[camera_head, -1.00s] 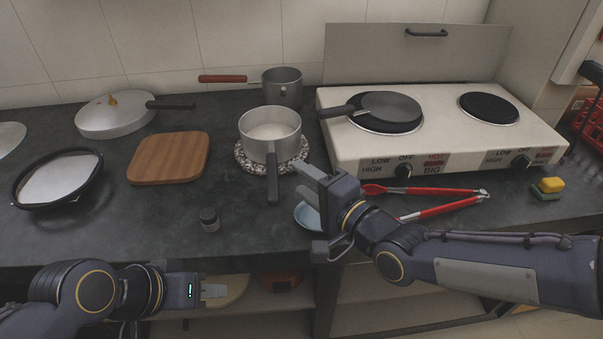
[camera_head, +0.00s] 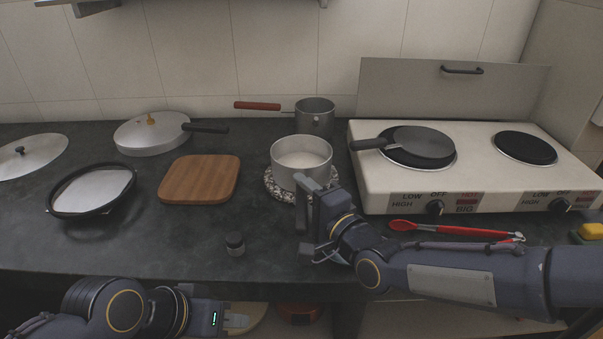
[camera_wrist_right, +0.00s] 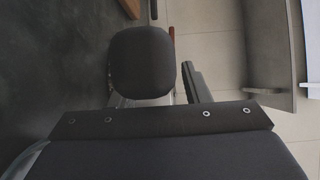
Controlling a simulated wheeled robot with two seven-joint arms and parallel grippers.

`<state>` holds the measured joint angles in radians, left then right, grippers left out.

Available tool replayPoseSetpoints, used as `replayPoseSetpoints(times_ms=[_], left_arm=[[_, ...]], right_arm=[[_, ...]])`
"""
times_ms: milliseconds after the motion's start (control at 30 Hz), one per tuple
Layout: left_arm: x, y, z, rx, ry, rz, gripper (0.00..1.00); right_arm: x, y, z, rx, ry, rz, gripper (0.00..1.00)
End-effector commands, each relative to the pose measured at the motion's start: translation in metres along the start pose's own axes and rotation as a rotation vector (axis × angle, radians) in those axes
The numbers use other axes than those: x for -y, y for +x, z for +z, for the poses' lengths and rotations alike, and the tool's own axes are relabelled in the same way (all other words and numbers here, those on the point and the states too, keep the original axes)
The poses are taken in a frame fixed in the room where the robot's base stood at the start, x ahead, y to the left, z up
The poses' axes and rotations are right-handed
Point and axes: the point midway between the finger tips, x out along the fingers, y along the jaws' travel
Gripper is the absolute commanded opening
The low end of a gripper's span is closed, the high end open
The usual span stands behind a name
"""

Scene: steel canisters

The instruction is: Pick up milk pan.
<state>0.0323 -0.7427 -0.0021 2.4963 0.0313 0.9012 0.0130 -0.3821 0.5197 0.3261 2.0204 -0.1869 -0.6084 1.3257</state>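The pot I take as the milk pan (camera_head: 300,174) is pale grey and upright on a speckled round trivet (camera_head: 271,188), with its dark handle towards me. My right gripper (camera_head: 308,222) is at the handle side, just in front of the pot. Its fingers look apart, and they hide most of the handle. I cannot tell if they touch it. In the right wrist view, a large dark rounded shape fills the middle and a narrow dark finger (camera_wrist_right: 197,83) shows beside it. My left gripper (camera_head: 232,318) is low in front of the counter, away from the pot.
A small saucepan (camera_head: 315,117) with a red handle stands behind. The two-plate stove (camera_head: 380,185) with a frying pan (camera_head: 425,141) is at right. Red tongs (camera_head: 450,231) lie before it. A wooden board (camera_head: 200,180) and small dark jar (camera_head: 235,243) are left.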

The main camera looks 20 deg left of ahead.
Motion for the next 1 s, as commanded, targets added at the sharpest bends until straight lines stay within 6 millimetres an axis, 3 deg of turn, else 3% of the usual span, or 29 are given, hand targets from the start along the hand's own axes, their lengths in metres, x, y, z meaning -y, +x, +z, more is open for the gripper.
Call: replayPoseSetpoints(times_ms=[33, 300, 800, 1000], left_arm=[[0.0, 0.0, 0.0, 0.0, 0.0, 0.0, 0.36], [0.0, 0.0, 0.0, 0.0, 0.0, 0.0, 0.36], [0.0, 0.0, 0.0, 0.0, 0.0, 0.0, 0.36], [-0.002, -0.003, -0.002, 0.0, 0.0, 0.0, 0.36]], right_arm=[[0.0, 0.0, 0.0, 0.0, 0.0, 0.0, 0.36], [0.0, 0.0, 0.0, 0.0, 0.0, 0.0, 0.0], [0.004, 0.0, 0.0, 0.0, -0.003, -0.007, 0.0], [0.016, -0.001, 0.0, -0.001, -0.003, -0.009, 0.0]])
